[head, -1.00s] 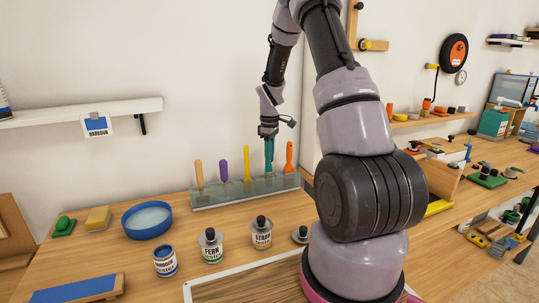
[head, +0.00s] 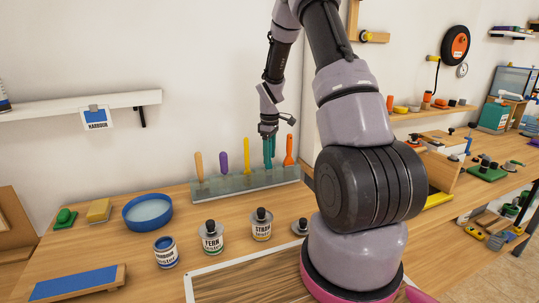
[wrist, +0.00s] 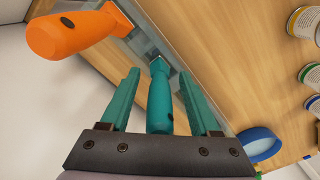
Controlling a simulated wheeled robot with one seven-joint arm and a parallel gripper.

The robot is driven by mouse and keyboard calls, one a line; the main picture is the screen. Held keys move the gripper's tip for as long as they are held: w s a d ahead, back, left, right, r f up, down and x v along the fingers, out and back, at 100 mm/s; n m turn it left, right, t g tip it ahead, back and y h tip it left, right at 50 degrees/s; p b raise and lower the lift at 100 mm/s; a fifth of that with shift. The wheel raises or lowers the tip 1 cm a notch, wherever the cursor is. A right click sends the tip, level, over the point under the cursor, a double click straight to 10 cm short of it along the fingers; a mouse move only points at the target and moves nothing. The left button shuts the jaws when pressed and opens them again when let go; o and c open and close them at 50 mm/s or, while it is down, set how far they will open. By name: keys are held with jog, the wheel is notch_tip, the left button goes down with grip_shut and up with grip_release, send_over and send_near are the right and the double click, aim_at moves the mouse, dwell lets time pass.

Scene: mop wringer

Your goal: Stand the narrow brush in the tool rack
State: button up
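A translucent tool rack (head: 222,189) stands against the wall and holds several upright tools. A teal-handled tool (wrist: 160,98), which may be the narrow brush, has its lower end at the rack, which also shows in the wrist view (wrist: 207,97). Its head is hard to make out. My gripper (head: 269,162) is above the rack's right part. In the wrist view, its teal fingers (wrist: 158,92) are on either side of the teal handle, with a gap on both sides.
An orange-handled tool (head: 289,150) is close to the right of my gripper, and a yellow-handled one (head: 246,155) to its left. Purple (head: 224,162) and tan (head: 199,167) handles stand further left. A blue bowl (head: 147,213) and labelled cans (head: 211,241) are on the bench.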

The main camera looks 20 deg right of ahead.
jog(key=shift+r, duration=0.1)
notch_tip(320, 180, up, 11)
jog(key=shift+f, duration=0.2)
dwell(0.4)
jog(key=shift+r, duration=0.1)
jog(key=s+a+r+m+t, duration=0.25)
jog(key=s+r, duration=0.25)
jog(key=r, duration=0.3)
jog(key=s+a+r+m+t, duration=0.1)
jog(key=s+a+r+m, duration=0.2)
jog(key=s+r, duration=0.4)
jog(key=s+a+r+m+t+y, duration=0.1)
jog(key=s+a+r+m, duration=0.1)
jog(key=s, duration=0.6)
jog(key=s+a+r+m+t, duration=0.2)
jog(key=s+r+m, duration=0.3)
jog(key=s, duration=0.4)
jog(key=shift+s+a+m+y, duration=0.2)
jog(key=shift+m+y, duration=0.15)
jog(key=shift+y, duration=0.05)
